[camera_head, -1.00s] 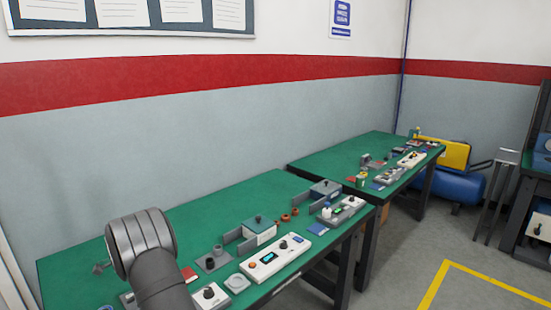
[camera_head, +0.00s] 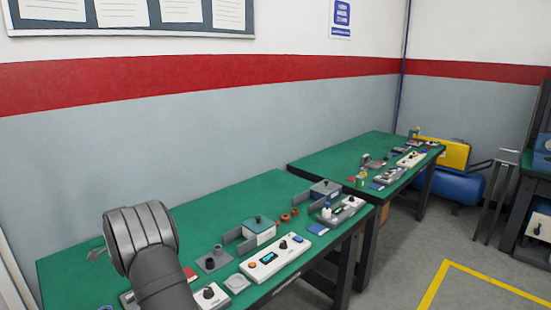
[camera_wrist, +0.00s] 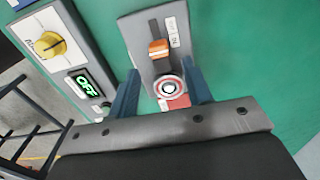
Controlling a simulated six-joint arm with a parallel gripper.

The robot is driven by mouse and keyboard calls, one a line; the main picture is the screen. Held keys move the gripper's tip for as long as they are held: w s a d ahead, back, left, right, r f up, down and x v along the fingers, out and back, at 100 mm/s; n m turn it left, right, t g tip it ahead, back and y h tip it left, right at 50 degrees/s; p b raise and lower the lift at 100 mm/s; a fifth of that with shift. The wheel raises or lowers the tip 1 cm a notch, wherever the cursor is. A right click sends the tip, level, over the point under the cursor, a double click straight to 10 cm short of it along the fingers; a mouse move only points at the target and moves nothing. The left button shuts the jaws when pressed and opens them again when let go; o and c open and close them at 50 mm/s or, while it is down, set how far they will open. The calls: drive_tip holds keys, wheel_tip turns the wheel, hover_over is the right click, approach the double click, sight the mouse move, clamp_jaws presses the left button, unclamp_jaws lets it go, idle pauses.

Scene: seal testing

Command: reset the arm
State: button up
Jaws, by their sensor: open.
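My arm (camera_head: 150,255) rises at the lower left in the head view, over the near end of the green bench. A small grey piece shows just left of it, and I cannot tell whether it is part of my gripper. In the wrist view my gripper (camera_wrist: 162,78) is open, its two dark blue fingers spread apart with nothing held between them. Beyond the fingers is a grey block with an orange switch (camera_wrist: 159,49) and a round dark-and-white button (camera_wrist: 170,89). I cannot tell the gap between the fingertips and this block.
A grey unit with a yellow knob (camera_wrist: 52,45) and a green OFF display (camera_wrist: 88,87) lies left in the wrist view. The near bench (camera_head: 200,215) holds a white box with a blue screen (camera_head: 268,258) and several small fixtures. A second bench (camera_head: 330,155) stands behind.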

wheel_tip(320, 180, up, 12)
wheel_tip(320, 180, down, 16)
drive_tip(key=shift+s+f, duration=0.1)
drive_tip(key=shift+f, duration=0.15)
drive_tip(key=shift+s+a+f, duration=0.2)
drive_tip(key=shift+s+a, duration=0.25)
drive_tip(key=shift+a, duration=0.05)
drive_tip(key=shift+s+a+f, duration=0.2)
drive_tip(key=shift+s+a, duration=0.25)
wheel_tip(320, 180, up, 18)
drive_tip(key=s+d+r+n+t+y, duration=0.1)
drive_tip(key=s+d+r+n+t, duration=0.3)
drive_tip(key=s+r+n, duration=0.8)
drive_tip(key=shift+r+n, duration=0.25)
drive_tip(key=shift+n, duration=2.45)
drive_tip(key=shift+o, duration=0.2)
